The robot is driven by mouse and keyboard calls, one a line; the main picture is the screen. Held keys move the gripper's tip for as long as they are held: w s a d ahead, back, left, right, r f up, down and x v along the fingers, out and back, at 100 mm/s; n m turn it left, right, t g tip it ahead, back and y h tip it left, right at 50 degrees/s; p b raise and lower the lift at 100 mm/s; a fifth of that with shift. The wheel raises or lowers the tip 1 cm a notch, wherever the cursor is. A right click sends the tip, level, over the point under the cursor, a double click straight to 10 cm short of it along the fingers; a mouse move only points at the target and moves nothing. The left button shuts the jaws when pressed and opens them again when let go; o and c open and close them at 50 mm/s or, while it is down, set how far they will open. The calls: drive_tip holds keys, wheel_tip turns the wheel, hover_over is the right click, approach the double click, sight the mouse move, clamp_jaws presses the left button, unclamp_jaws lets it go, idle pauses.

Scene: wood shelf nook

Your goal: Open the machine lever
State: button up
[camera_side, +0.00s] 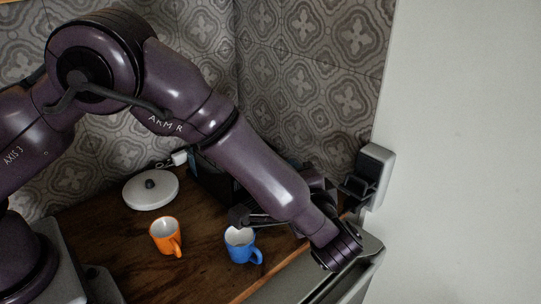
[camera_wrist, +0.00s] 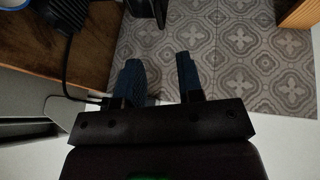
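A dark boxy machine (camera_side: 213,182) stands on the wooden counter at the back in the side view, largely hidden behind my arm. I cannot make out its lever. A dark part (camera_wrist: 146,8) at the top of the wrist view may belong to it, but I cannot tell. My gripper (camera_wrist: 160,65) shows in the wrist view with its two bluish fingers apart and nothing between them. Patterned tiles show in the gap.
On the counter (camera_side: 105,226) stand an orange mug (camera_side: 165,236), a blue mug (camera_side: 241,246) close below my forearm, and a round white lidded item (camera_side: 151,189). A white box (camera_side: 378,170) sits by the white wall at right. Tiled wall (camera_side: 300,60) lies behind.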

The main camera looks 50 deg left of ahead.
drive_tip(key=x, duration=1)
drive_tip(key=shift+a+f, duration=0.15)
drive_tip(key=shift+a, duration=0.15)
drive_tip(key=shift+w, duration=0.15)
clamp_jaws()
